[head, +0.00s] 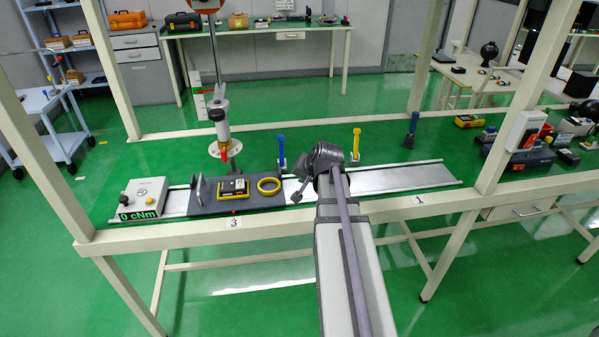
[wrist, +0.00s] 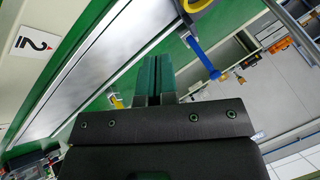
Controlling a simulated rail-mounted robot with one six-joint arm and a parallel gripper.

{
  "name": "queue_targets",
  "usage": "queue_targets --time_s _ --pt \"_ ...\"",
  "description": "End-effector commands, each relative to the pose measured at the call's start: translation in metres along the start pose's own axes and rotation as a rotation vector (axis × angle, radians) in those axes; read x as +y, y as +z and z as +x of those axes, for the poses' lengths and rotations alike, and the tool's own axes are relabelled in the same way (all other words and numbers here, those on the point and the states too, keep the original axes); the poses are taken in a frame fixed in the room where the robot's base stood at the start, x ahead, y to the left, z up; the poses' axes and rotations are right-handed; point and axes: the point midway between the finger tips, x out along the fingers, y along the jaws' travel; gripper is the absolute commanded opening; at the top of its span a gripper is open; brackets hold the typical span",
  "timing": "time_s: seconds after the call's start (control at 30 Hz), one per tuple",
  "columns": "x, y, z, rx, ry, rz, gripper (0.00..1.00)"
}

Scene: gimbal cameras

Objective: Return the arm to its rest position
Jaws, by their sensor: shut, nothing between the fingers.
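My arm (head: 350,260) reaches forward from the bottom middle of the head view, with its dark wrist end (head: 327,156) over the silver rail (head: 408,178) on the bench. In the wrist view my gripper (wrist: 158,60) shows as two dark green fingers side by side, shut with nothing between them. The fingers appear apart from the things around them. How high they are above the bench is hard to tell.
Left of my wrist are a yellow ring (head: 269,185), a blue-handled tool (head: 281,147) and a control box (head: 143,197) reading 0 cNm. A yellow-handled tool (head: 356,142) stands to its right. Frame posts (head: 515,110) flank the bench. The rail's right part is clear.

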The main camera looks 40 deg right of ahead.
Motion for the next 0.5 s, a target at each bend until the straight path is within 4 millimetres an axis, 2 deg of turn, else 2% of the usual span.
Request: queue_targets --time_s 0.27,0.37,0.47,0.5 --pt "0.003 0.005 0.000 -0.028 0.011 -0.020 0.00" --pt "0.016 0.039 -0.010 -0.150 0.086 -0.103 0.00" --pt "-0.009 0.099 -0.029 -0.331 0.158 -0.277 0.00" --pt "-0.024 0.126 -0.039 -0.402 0.184 -0.363 0.00"
